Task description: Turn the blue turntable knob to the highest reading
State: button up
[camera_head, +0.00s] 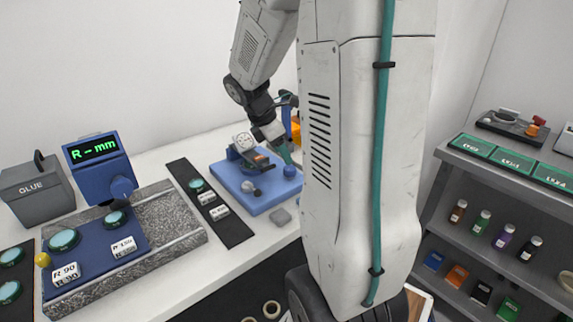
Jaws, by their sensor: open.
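A blue base plate (262,201) lies on the white bench in the middle of the view. A round blue knob (289,171) sits near its right side, and a smaller grey knob (249,187) sits toward its front. A round white dial gauge (243,141) stands at its back left; its needle is too small to read. My gripper (284,151) is open, over the back right part of the plate, above and close to the blue knob. I cannot tell whether it touches anything. My arm hides the plate's right surroundings.
A black strip (230,228) holds lenses and labels. A grey GLUE box (37,190) is far left. Shelves with bottles (502,236) stand right.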

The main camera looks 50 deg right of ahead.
aim_at(290, 168)
jog(key=x, duration=0.6)
jog(key=c, duration=1)
